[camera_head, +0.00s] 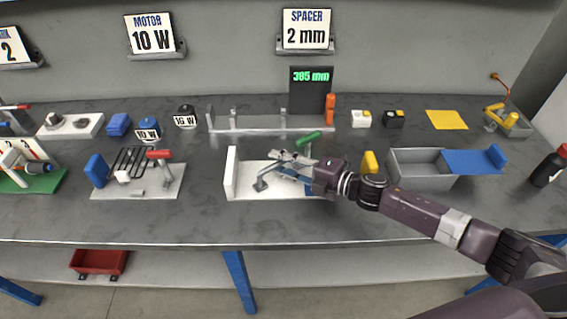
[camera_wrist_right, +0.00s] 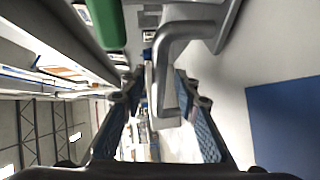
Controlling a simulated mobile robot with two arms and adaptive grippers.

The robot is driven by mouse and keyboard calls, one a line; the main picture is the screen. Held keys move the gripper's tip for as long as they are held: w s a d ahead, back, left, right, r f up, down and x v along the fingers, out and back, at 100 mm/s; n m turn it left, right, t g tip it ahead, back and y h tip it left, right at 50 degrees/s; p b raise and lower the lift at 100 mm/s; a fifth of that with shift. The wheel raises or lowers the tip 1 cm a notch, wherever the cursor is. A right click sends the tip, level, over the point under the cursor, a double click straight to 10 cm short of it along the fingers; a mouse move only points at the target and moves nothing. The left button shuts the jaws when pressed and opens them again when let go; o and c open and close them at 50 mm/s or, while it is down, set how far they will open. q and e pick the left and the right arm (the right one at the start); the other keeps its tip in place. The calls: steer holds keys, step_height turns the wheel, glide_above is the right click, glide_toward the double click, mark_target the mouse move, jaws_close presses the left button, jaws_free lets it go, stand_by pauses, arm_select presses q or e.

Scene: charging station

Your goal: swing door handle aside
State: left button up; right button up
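The grey door handle (camera_head: 266,178) is a bent bar on a white fixture (camera_head: 232,173) at the middle of the bench. It runs up to the right toward my right gripper (camera_head: 284,161), which reaches in from the right above the fixture. In the right wrist view the handle (camera_wrist_right: 170,62) hangs down between the two blue-padded fingers of the right gripper (camera_wrist_right: 160,88). The fingers are apart, with a gap visible on the left of the bar; contact on the right cannot be told. My left gripper is not in view.
A green grip (camera_head: 309,138) stands just behind the fixture and shows close in the wrist view (camera_wrist_right: 107,22). A clamp station (camera_head: 138,186) stands left. The bench front is clear.

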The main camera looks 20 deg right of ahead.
steer(key=v, duration=1.2)
steer(key=shift+r, duration=0.1)
